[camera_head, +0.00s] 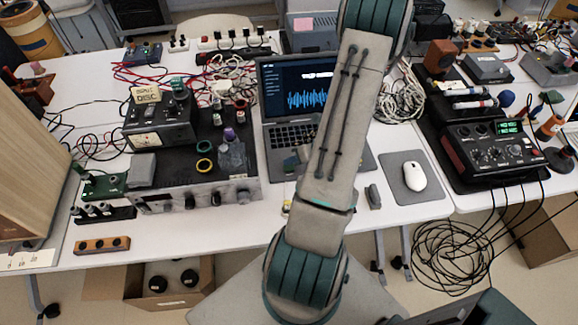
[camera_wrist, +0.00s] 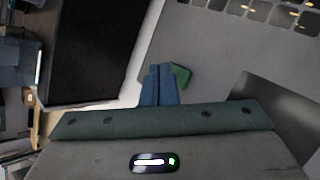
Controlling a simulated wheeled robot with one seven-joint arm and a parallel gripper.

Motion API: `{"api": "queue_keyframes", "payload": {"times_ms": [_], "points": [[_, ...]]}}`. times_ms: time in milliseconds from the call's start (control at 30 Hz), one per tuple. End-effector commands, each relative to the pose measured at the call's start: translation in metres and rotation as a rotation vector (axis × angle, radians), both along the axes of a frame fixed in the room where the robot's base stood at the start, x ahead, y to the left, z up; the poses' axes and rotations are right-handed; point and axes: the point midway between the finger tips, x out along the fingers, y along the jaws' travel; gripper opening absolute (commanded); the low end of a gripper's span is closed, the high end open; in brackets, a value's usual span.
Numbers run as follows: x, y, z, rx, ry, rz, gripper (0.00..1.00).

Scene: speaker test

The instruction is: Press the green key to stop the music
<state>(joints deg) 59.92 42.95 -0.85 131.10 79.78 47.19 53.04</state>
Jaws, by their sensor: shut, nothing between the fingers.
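The laptop (camera_head: 290,135) stands open on the white table, with a blue waveform on its screen (camera_head: 292,88). My arm crosses in front of it and hides the right part of its screen and keyboard. In the wrist view, my gripper (camera_wrist: 160,68) has its two blue fingers together, with nothing between them. A small green piece (camera_wrist: 181,75) shows just right of the fingertips, partly behind them, against the laptop's grey surface (camera_wrist: 215,70). It may be the green key; I cannot tell whether the fingers touch it. I cannot make out a green key in the head view.
A black amplifier (camera_head: 190,180) with loose parts on top stands left of the laptop. A white mouse (camera_head: 415,176) lies on a grey pad (camera_head: 398,193) at the right. A black device with knobs (camera_head: 490,150) stands farther right. Cables clutter the back.

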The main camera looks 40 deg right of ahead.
Motion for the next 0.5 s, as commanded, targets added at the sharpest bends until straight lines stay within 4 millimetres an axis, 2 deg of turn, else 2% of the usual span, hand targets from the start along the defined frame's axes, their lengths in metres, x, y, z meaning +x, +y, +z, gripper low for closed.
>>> {"api": "queue_keyframes", "payload": {"times_ms": [500], "points": [[0.0, 0.0, 0.053, -0.001, 0.0, 0.001, 0.0]]}}
